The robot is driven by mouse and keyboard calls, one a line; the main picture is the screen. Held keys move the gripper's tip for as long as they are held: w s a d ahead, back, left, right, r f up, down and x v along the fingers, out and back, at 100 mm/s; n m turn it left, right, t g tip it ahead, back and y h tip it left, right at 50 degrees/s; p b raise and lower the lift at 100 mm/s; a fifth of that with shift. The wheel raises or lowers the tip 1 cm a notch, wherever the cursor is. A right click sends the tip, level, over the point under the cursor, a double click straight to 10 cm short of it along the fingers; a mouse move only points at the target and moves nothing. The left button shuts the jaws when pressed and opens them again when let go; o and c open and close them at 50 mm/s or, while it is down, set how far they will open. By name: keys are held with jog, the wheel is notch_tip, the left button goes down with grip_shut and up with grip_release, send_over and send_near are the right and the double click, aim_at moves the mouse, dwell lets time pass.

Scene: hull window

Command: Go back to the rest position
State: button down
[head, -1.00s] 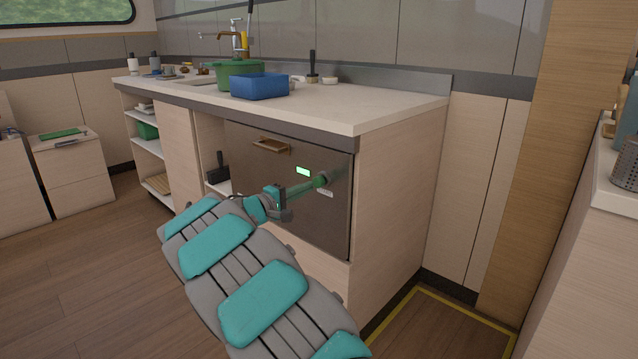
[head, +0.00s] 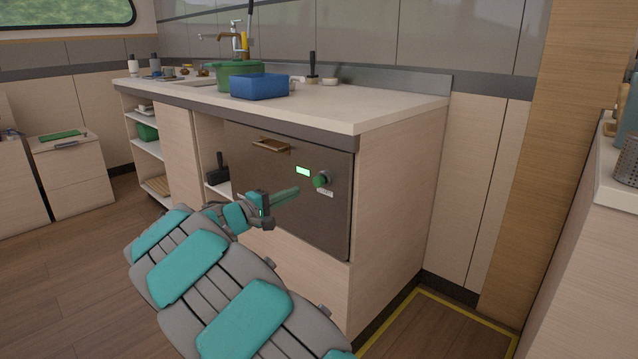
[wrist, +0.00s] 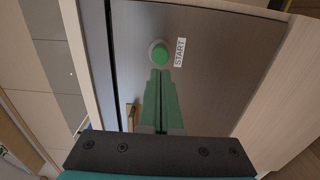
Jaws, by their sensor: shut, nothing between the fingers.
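My gripper (head: 297,191) is shut and empty, with its green fingers together, in front of the dark appliance front (head: 250,165) under the counter. In the head view its fingertips are left of and a little below the round green button (head: 321,181), with a gap between them. In the wrist view the fingers (wrist: 161,72) point toward the green button (wrist: 160,54), beside the START label (wrist: 179,52). A lit green display (head: 303,171) is at the button's upper left.
A handle (head: 271,145) juts from the appliance front. Another counter (head: 585,235) stands at the right. Open wooden floor (head: 75,270) lies at the left.

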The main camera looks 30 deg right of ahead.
jog(key=s+d+f+m+g+y, duration=0.2)
jog(key=s+d+g+y, duration=0.15)
jog(key=s, duration=0.95)
jog(key=s+d+f+m+g+y, duration=0.2)
jog(key=s+g, duration=0.2)
jog(key=s, duration=0.9)
jog(key=s+a+f+y, duration=0.5)
jog(key=s+a, duration=0.5)
jog(key=s, duration=0.2)
jog(key=s+a+f+y, duration=0.4)
jog(key=s+a+y, duration=0.2)
jog(key=s+a, duration=0.5)
jog(key=shift+s+a+f, duration=0.15)
jog(key=shift+s+f, duration=0.2)
jog(key=shift+s, duration=0.25)
jog(key=shift+g+y, duration=0.25)
